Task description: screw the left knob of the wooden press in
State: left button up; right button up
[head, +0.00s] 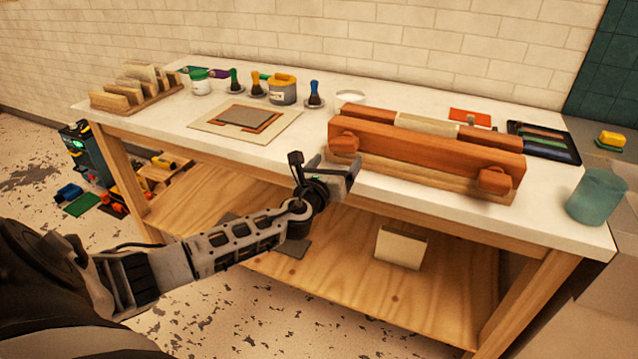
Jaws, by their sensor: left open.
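The wooden press (430,150), a long reddish-brown beam on a paler base, stands on the right half of the white table. Its left knob (343,146) is a wooden block on the front face at the left end. Its right knob (495,181) is at the right end of the same face. My left gripper (340,170) is open at the table's front edge, just below and in front of the left knob. I cannot tell whether its fingers touch the knob. My right gripper is not in view.
On the white table (190,125) stand a wooden rack (135,88), a board with a grey plate (245,118), jars and several brushes. A lower shelf (340,280) holds a white block (401,247).

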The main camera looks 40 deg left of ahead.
pick_arm(q)
jog(key=v, duration=1)
jog(key=shift+s+b, duration=0.2)
jog(key=shift+b, duration=0.1)
jog(key=shift+d, duration=0.15)
